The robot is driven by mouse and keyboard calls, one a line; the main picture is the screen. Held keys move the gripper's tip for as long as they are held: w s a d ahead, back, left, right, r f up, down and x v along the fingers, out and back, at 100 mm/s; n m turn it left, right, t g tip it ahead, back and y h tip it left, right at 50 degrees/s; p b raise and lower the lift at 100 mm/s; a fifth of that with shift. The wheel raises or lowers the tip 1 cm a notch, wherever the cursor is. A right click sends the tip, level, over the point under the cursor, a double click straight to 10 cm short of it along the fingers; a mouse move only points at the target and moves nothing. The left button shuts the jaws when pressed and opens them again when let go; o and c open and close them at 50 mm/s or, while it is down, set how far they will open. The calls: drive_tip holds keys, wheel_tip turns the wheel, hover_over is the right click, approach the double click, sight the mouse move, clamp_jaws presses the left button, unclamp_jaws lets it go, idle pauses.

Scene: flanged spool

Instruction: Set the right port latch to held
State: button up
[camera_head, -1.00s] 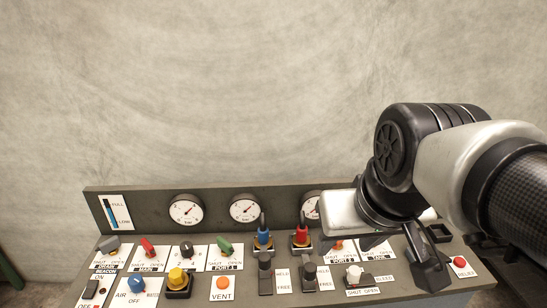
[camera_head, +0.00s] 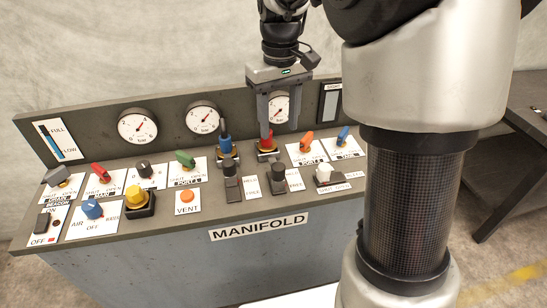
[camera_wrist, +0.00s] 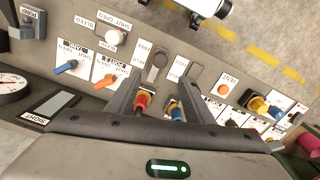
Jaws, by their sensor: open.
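The right port latch (camera_head: 278,180) is a small dark block on the sloped panel, in front of the red port plug (camera_head: 266,143). A white label with HELD and FREE lies to its right. Its setting is too small to read. It also shows in the wrist view (camera_wrist: 155,65), beyond my fingertips. My gripper (camera_head: 279,133) is open and empty, pointing down above the back of the panel near the red plug. In the head view one finger overlaps the plug; I cannot tell whether they touch. In the wrist view the red and blue plugs show between the fingers.
The left port latch (camera_head: 232,187) and blue plug (camera_head: 225,146) stand close to the left. A white bleed knob (camera_head: 323,174) and orange handle (camera_head: 306,141) are to the right. Gauges (camera_head: 138,126) line the upright back. Space above the panel's front is clear.

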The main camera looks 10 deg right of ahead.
sight(278, 166)
wheel_tip(278, 166, down, 14)
drive_tip(key=shift+f+b, duration=0.15)
drive_tip(key=shift+b, duration=0.95)
